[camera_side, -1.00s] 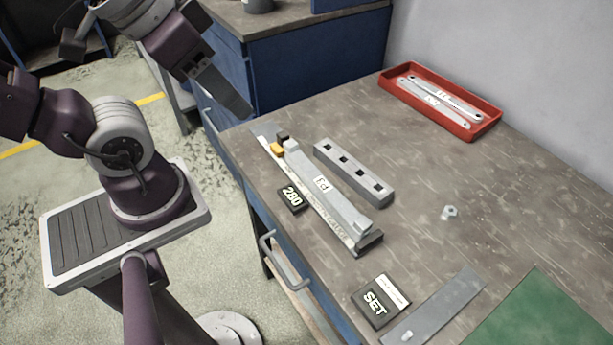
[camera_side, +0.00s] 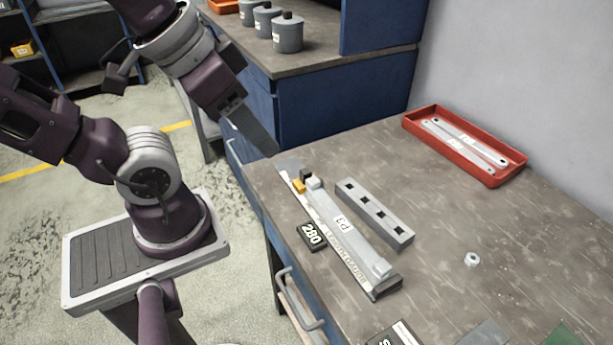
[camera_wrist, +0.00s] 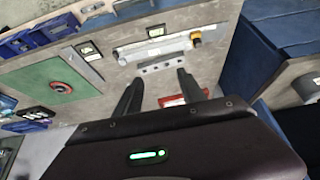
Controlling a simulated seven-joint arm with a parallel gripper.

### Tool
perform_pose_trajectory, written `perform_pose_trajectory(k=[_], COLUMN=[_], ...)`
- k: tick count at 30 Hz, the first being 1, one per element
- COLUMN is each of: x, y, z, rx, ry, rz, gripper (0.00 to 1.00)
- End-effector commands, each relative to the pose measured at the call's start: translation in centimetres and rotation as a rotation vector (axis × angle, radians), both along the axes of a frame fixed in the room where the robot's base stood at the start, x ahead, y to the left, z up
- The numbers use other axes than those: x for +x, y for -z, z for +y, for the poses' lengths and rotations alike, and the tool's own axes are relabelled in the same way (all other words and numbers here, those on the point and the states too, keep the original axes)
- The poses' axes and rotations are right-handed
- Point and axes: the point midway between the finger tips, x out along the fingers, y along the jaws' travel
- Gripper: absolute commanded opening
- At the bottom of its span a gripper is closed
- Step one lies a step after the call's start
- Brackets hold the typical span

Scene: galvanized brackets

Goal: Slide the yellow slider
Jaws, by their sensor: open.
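The yellow slider (camera_side: 299,186) is a small block near the far end of a long grey gauge rail (camera_side: 354,270) on the bench. A black block (camera_side: 306,175) sits right beside it, and a grey bar labelled P3 (camera_side: 350,228) lies along the rail. In the wrist view the yellow slider (camera_wrist: 195,36) shows at the rail's right end. My gripper (camera_side: 272,150) is in the air near the rail's far end, apart from the slider. In the wrist view my gripper (camera_wrist: 159,76) has its two dark fingers spread, with nothing held between them.
A black tag reading 280 (camera_side: 311,236) lies beside the rail. A grey block with square holes (camera_side: 373,213) lies parallel on the other side. A red tray (camera_side: 465,148) with metal strips stands at the back. A nut (camera_side: 472,259) lies on bare bench.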

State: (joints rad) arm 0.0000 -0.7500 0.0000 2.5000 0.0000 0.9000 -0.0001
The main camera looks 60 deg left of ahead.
Motion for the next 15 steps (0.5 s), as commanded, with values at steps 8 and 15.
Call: perform_pose_trajectory(k=[8,15], x=[7.5,14.5], y=[2.7,12.2], z=[3.4,11.0], rx=[-0.186,-0.354], ry=[-0.525,-1.287], rz=[0.180,0.349], gripper=[0.44,0.44])
